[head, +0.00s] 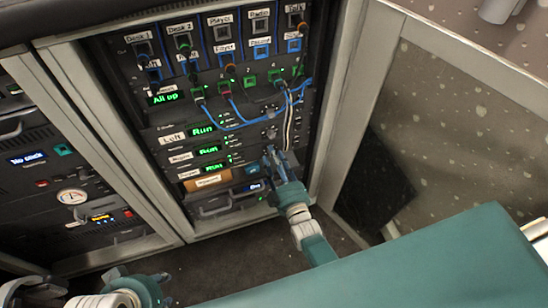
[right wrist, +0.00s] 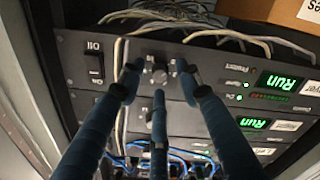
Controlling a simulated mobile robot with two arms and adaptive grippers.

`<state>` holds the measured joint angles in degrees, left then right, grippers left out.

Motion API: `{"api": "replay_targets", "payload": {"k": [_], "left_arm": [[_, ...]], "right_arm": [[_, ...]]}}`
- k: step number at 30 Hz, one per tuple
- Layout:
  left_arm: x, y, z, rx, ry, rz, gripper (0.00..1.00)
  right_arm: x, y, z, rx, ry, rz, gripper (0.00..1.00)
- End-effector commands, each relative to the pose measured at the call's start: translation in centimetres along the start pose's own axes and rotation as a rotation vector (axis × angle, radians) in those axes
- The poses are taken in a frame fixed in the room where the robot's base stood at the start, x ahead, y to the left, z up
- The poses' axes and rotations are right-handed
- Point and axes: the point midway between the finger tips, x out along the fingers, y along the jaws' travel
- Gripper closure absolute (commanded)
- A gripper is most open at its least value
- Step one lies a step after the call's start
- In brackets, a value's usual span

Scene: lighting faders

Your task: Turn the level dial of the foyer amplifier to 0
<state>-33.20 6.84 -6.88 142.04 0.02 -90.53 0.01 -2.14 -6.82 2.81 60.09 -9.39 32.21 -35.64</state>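The foyer amplifier (head: 213,167) is the lowest of the three units with a green "Run" display in the head view. In the right wrist view it is the top unit, with its display (right wrist: 287,82) and a label partly cut off. Its dark level dial (right wrist: 157,70) shows between the fingertips of my right gripper (right wrist: 157,78). The three fingers stand spread around the dial; I cannot tell whether they touch it. In the head view my right gripper (head: 271,158) covers the dial. My left gripper (head: 35,290) is partly cut off at the lower left, its fingers unclear.
Blue and white cables (head: 288,120) hang in front of the rack just above my right gripper. A power switch (right wrist: 95,65) sits left of the dial in the wrist view. A cardboard box (head: 208,181) is below the amplifier. The rack frame (head: 335,110) stands close on the right.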

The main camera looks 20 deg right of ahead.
Motion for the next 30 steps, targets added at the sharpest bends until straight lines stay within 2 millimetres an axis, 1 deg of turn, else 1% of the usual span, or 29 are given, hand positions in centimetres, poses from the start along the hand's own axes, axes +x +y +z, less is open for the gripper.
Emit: {"api": "replay_targets", "payload": {"k": [5,12,15,18,22,30], "left_arm": [[0.0,0.0,0.0,0.000,0.000,0.000,0.65],[0.0,0.0,0.0,0.000,0.000,-0.001,0.65],[0.0,0.0,0.0,0.001,0.000,-0.001,0.65],[0.0,0.0,0.0,0.001,0.000,-0.001,0.65],[0.0,0.0,0.0,0.001,0.000,-0.001,0.65],[0.0,0.0,0.0,0.001,0.000,-0.001,0.65]], "right_arm": [[-2.8,-0.1,0.1,0.000,-0.003,-0.003,0.65],[-8.0,-0.1,0.1,-0.001,-0.003,-0.002,0.65],[-9.7,-0.1,0.1,-0.001,-0.003,-0.002,0.65],[-10.8,-0.1,0.1,-0.001,-0.002,-0.001,0.65],[-11.6,0.0,0.1,-0.001,-0.001,-0.001,0.65],[-11.8,0.0,0.0,-0.001,-0.001,-0.001,0.65]]}}
